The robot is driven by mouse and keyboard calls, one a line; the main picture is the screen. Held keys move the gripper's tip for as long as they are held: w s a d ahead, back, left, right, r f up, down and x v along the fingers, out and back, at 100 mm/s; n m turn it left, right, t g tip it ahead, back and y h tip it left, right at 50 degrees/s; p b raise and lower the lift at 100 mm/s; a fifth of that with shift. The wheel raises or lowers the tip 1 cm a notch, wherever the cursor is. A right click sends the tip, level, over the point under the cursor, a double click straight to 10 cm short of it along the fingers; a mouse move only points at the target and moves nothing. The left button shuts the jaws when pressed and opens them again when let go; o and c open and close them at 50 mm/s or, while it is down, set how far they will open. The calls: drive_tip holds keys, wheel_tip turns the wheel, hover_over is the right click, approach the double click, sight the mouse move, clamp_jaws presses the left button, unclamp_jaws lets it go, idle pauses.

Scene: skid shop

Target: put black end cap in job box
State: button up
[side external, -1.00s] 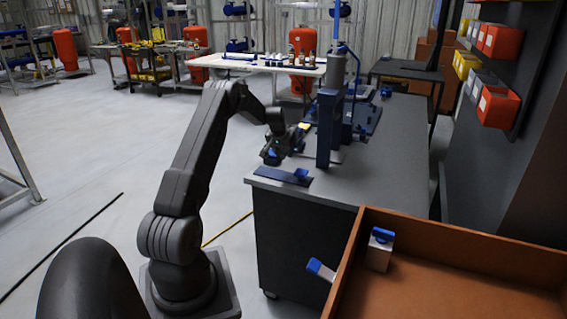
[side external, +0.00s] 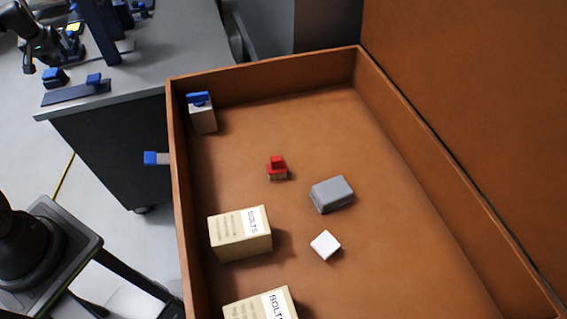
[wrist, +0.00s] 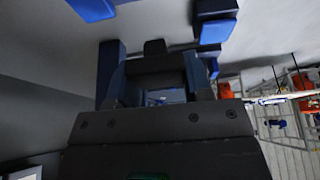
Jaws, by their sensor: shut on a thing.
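My gripper (wrist: 155,82) shows in the wrist view with its two fingers closed around a small dark block, which looks like the black end cap (wrist: 154,48). In the side external view my gripper (side external: 29,64) is partly in frame at the top left, over the grey bench; the cap cannot be made out there. The job box cannot be told for certain; a large open orange-brown box (side external: 174,190) fills the middle and right of the side external view, well away from my gripper.
Inside the brown box are cartons marked BOLTS (side external: 238,236), a red-topped piece (side external: 277,168), a grey block (side external: 332,194), a white cube (side external: 325,245) and a blue-topped block (side external: 203,114). Blue fixtures (side external: 76,92) and a dark blue post (side external: 98,35) stand on the grey bench (side external: 190,50).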

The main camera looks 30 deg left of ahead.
wheel_tip(320, 180, up, 5)
drive_tip(key=shift+r, duration=0.2)
drive_tip(key=w+d+m+h, duration=0.1)
drive_tip(key=w+d+m, duration=0.3)
drive_tip(key=w+d, duration=0.7)
drive_tip(key=m+h, duration=0.5)
drive_tip(key=m, duration=0.9)
hover_over(305, 141)
drive_tip(key=s+a, duration=0.1)
wheel_tip(305, 141, down, 13)
drive_tip(key=shift+s+r, duration=0.1)
drive_tip(key=shift+f, duration=2)
